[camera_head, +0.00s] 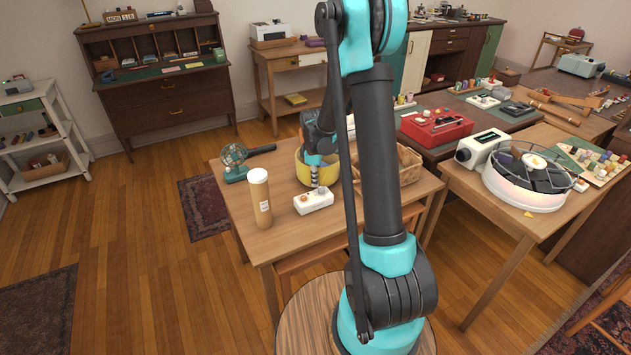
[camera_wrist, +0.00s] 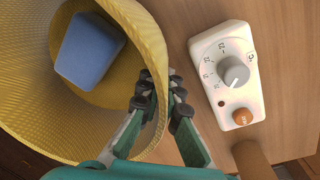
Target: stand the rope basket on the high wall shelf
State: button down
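The rope basket looks to be the round yellow woven one (camera_head: 303,172), standing on the wooden table behind my arm; part of it is hidden. In the wrist view the basket (camera_wrist: 110,20) fills the left side, and a blue block (camera_wrist: 90,50) lies inside it. My gripper (camera_wrist: 161,80) is at the basket's right wall, one finger on the inner side and one on the outer side. The fingertips are close together, but I cannot tell whether they press on the wall. In the head view my gripper (camera_head: 320,168) points down at the basket. No high wall shelf is visible.
A tan cylinder (camera_head: 259,197), a small green fan (camera_head: 234,162) and a brown wicker basket (camera_head: 408,165) share the table. Open floor lies to the left.

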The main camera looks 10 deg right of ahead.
jog(key=shift+f, duration=0.25)
jog(key=shift+f, duration=0.1)
jog(key=c, duration=2.2)
grip_release()
jog(key=o, duration=0.5)
